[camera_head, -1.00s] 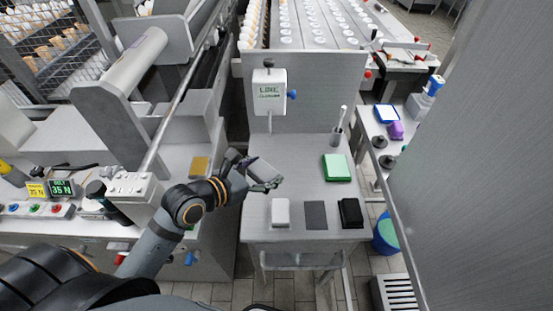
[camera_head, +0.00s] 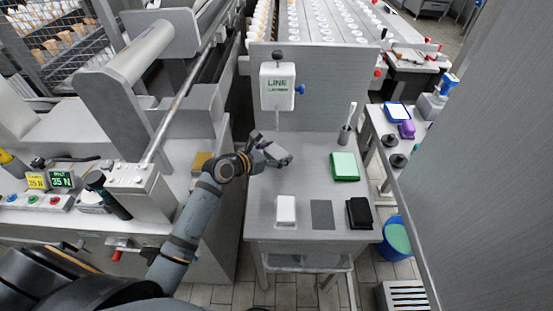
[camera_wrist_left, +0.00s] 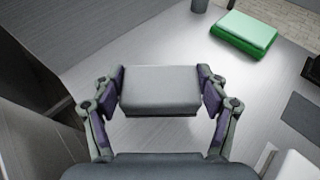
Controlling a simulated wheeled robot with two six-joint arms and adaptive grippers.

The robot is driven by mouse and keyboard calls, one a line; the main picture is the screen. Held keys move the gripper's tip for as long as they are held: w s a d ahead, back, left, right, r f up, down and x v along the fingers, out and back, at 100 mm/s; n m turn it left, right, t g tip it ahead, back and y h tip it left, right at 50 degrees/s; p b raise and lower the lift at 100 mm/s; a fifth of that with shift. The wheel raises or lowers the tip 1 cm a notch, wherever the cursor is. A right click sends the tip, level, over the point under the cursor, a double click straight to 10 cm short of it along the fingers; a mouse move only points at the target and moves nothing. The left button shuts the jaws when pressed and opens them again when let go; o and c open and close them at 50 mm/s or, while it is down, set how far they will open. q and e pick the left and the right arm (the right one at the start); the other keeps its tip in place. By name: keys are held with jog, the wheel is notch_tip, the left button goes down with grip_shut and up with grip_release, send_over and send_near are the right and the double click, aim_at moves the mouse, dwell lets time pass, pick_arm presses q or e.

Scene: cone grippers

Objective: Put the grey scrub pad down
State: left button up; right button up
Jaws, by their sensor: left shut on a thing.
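My left gripper (camera_head: 272,152) is shut on the grey scrub pad (camera_head: 277,154), above the left part of the steel table (camera_head: 300,180). In the left wrist view the grey scrub pad (camera_wrist_left: 160,88) sits level between the two fingers of my left gripper (camera_wrist_left: 160,95). A darker strip shows along its lower edge. I cannot tell how far the pad is above the table. My right gripper is not in view.
A white pad (camera_head: 286,210), a flat dark grey patch (camera_head: 322,214) and a black pad (camera_head: 359,213) line the table's front. A green pad (camera_head: 345,166) lies at the right, near a cup with a brush (camera_head: 345,134). The table's middle is clear.

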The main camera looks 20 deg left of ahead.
aim_at(277, 158)
pick_arm(q)
notch_tip(277, 158, down, 3)
jog(key=shift+r, duration=0.1)
jog(key=o, duration=0.9)
